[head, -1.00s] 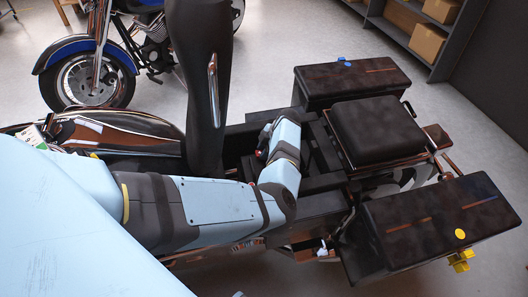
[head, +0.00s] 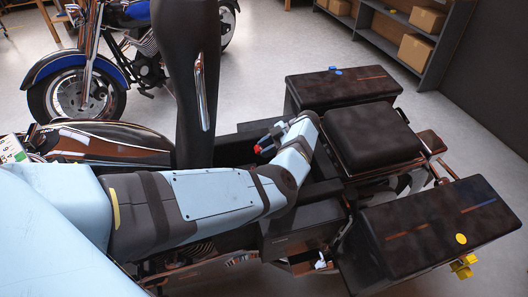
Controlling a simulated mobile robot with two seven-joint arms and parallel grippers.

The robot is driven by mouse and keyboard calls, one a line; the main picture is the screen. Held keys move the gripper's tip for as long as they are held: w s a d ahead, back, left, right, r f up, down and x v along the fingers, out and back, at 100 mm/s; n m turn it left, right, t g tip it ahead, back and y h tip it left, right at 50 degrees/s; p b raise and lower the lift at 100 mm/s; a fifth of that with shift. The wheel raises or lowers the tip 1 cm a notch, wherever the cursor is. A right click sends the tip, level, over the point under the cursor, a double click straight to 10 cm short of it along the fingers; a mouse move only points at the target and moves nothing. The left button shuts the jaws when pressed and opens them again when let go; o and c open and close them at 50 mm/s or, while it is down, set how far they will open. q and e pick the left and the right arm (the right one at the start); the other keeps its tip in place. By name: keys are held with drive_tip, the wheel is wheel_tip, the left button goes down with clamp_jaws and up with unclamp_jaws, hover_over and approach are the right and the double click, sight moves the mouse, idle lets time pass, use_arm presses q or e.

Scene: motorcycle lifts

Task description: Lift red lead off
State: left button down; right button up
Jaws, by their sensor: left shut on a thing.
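My left arm reaches in from the left over the open middle of the motorcycle. My left gripper (head: 268,143) is bent back toward the left and shut on a small red piece of the red lead (head: 258,149). The red piece shows at the fingertips, above the dark bay (head: 235,152) between the tank and the rear seat. The rest of the lead and any terminal under it are hidden by my arm or too small to tell. My right gripper is not in view.
A tall black padded piece with chrome trim (head: 182,80) stands upright left of the gripper. The rear seat (head: 372,138) and two dark side cases (head: 343,88) (head: 440,225) lie to the right. A blue motorcycle (head: 85,85) and shelves with boxes (head: 415,48) stand behind.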

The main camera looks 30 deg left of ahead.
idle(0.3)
use_arm(q)
drive_tip(key=c, duration=0.8)
unclamp_jaws()
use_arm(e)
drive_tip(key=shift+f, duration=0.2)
